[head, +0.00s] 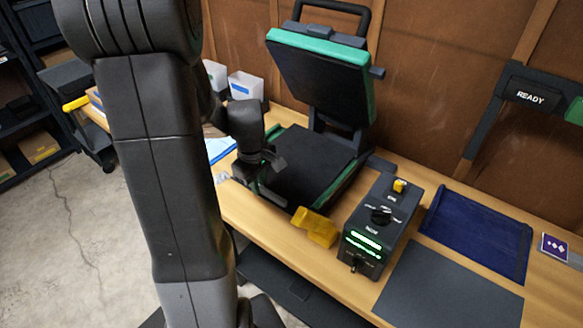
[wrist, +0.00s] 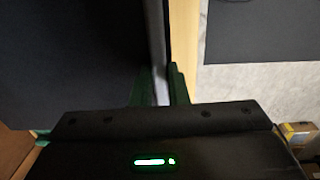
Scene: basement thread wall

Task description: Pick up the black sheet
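A flat black surface lies on the lower bed of the opened press (head: 350,178). I cannot tell whether it is a loose black sheet or the bed itself. It fills the left of the wrist view (wrist: 70,60). A separate dark grey-black sheet (head: 447,290) lies flat on the bench at the front right. My gripper (head: 258,186) is at the left front edge of the press bed, far from that bench sheet. In the wrist view its two dark green fingers (wrist: 162,85) stand slightly apart, with a grey strip along the bed's edge showing between them. No lifted sheet is visible.
A yellow block (head: 314,227) and a dark control box (head: 380,225) stand right of the press. A dark blue sheet (head: 478,232) lies behind the bench sheet. The press lid (head: 322,75) is raised. White bins (head: 245,86) stand behind my arm.

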